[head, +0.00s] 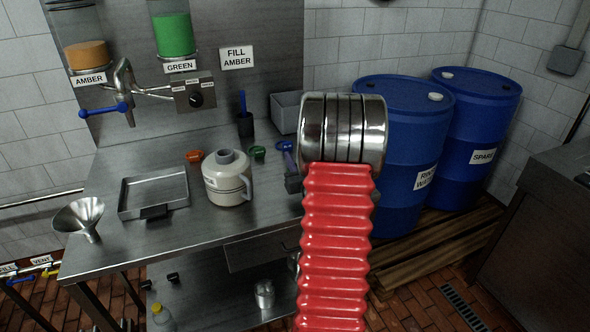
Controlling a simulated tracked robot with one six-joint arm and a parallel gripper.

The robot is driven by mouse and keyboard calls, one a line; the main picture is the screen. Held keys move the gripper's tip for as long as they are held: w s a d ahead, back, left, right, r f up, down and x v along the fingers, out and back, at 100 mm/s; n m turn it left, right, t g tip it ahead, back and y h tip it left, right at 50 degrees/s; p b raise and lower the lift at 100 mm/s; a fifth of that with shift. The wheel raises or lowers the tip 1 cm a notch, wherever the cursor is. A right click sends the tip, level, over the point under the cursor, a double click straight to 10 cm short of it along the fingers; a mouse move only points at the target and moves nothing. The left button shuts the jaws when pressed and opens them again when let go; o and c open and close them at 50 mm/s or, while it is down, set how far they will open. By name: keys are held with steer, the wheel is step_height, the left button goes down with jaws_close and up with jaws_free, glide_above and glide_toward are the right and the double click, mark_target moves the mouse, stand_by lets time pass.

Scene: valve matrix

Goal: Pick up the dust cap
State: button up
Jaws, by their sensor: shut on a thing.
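My arm's red bellows and steel joint rise in front of the bench at the right of centre. No jaws of my gripper can be made out; it seems hidden behind that joint. I cannot tell which thing is the dust cap. A small orange cap-like piece (194,156) and a green one (258,152) lie on the steel bench (180,235). A blue piece (285,146) shows left of my steel joint, above a dark grey block (293,184) partly covered by my arm. What these two are is unclear.
A cream jug (228,180), a steel tray (133,206) and a funnel (83,217) stand on the bench. A tap (125,95) hangs below the AMBER and GREEN tanks. Blue drums (475,120) stand right. The bench front is partly clear.

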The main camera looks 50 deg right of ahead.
steer(key=shift+r, duration=1.75)
